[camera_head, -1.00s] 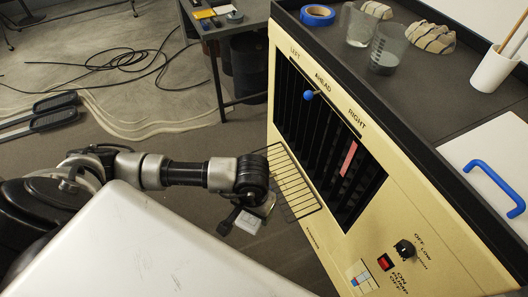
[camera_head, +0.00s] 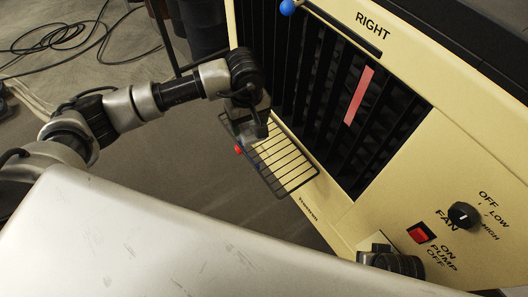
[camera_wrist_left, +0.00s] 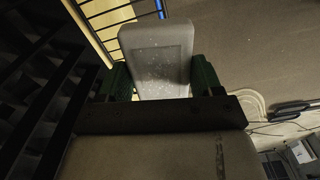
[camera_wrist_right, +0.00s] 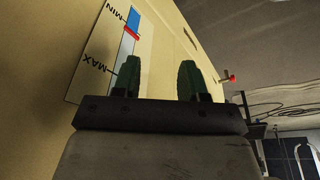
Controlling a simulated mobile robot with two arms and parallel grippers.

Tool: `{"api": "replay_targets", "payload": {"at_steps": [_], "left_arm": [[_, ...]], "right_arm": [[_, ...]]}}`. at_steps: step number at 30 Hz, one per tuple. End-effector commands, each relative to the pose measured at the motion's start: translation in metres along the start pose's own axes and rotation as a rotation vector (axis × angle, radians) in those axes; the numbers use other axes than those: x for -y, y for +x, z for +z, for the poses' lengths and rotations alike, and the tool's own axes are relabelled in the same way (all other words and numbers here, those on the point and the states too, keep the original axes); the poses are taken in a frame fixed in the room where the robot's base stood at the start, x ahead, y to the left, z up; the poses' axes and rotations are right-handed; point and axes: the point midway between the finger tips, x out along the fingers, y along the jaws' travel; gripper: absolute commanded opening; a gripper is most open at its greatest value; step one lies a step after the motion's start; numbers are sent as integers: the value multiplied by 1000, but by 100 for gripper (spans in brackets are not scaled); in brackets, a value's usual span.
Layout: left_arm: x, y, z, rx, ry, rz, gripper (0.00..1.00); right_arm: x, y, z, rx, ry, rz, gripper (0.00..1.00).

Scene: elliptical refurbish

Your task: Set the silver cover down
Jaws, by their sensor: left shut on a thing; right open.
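The silver cover (camera_wrist_left: 157,60), a pale grey rounded block with a scuffed face, is between the green fingers of my left gripper (camera_wrist_left: 160,85) in the left wrist view. The left gripper is shut on it. In the head view my left gripper (camera_head: 254,122) is in front of the black grille, over the upper end of a slatted wire rack (camera_head: 285,165); the cover is mostly hidden there. My right gripper (camera_wrist_right: 158,80) is open and empty in the right wrist view, close to a MIN/MAX gauge (camera_wrist_right: 130,40). It also shows at the bottom of the head view (camera_head: 395,262).
The cream panel (camera_head: 345,215) bears the black grille (camera_head: 315,95) with a pink strip (camera_head: 359,95), a blue knob (camera_head: 288,7), a FAN dial (camera_head: 463,215) and a red PUMP switch (camera_head: 421,233). A cable lies on the open floor (camera_head: 80,40) to the left.

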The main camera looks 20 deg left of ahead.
Motion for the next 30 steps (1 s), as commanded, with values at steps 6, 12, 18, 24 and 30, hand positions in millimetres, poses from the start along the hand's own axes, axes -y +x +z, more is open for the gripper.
{"api": "replay_targets", "payload": {"at_steps": [6, 12, 18, 24, 30], "left_arm": [[-17, 19, -12, 2, -123, 7, 34], [-22, 24, -15, 6, -168, 5, 34], [-22, 60, -14, 9, -173, 4, 34], [-22, 81, -14, 6, -171, 6, 34], [-22, 109, -14, 8, -170, 5, 34]], "right_arm": [[-2, -37, 1, -36, 4, 6, 43], [-2, -56, 4, -43, 5, 8, 43], [-1, -51, 0, -75, 4, 6, 43], [1, -49, -16, -165, 0, 3, 43], [4, -47, -38, -299, -5, -4, 43]]}}
